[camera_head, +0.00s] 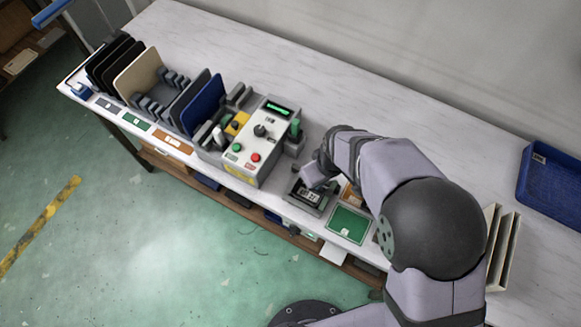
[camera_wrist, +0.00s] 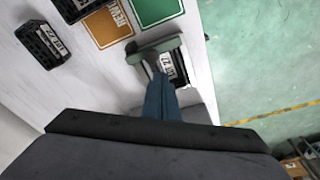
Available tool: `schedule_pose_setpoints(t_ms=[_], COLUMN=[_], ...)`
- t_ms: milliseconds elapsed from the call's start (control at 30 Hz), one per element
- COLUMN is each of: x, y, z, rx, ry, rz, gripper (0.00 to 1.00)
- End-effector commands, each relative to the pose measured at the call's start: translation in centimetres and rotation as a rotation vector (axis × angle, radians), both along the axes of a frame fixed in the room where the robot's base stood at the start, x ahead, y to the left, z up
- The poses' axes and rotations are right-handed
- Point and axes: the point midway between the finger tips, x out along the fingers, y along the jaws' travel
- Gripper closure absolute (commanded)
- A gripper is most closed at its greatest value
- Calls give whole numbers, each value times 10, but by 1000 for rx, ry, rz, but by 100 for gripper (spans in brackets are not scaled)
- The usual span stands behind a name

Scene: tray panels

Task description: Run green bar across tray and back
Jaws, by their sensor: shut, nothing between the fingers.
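A grey-green bar (camera_wrist: 153,50) lies across a dark piece with a white lot label (camera_wrist: 168,66) in the wrist view. My gripper (camera_wrist: 157,80) is shut and empty, its blue fingers pointing at the bar and overlapping the labelled piece in the picture. Whether the fingertips touch the bar cannot be told. In the head view my gripper (camera_head: 313,178) is low over a small grey tray (camera_head: 318,210) at the front of the table, with a dark labelled piece (camera_head: 308,194) in it. The bar cannot be made out clearly there.
A green panel (camera_head: 348,224) and an orange panel (camera_wrist: 107,25) lie beside the tray. Other black labelled blocks (camera_wrist: 43,43) lie nearby. A control box (camera_head: 255,145) and a rack of upright plates (camera_head: 140,75) stand left. A blue bin (camera_head: 548,185) is right. The back of the table is clear.

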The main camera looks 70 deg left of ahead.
Motion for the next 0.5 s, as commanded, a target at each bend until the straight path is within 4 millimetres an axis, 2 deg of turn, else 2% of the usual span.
schedule_pose_setpoints(t_ms=[33,500], x=[0,0], y=[0,0], z=[7,40], rx=[0,0], ry=[0,0], rz=[0,0], gripper=[100,100])
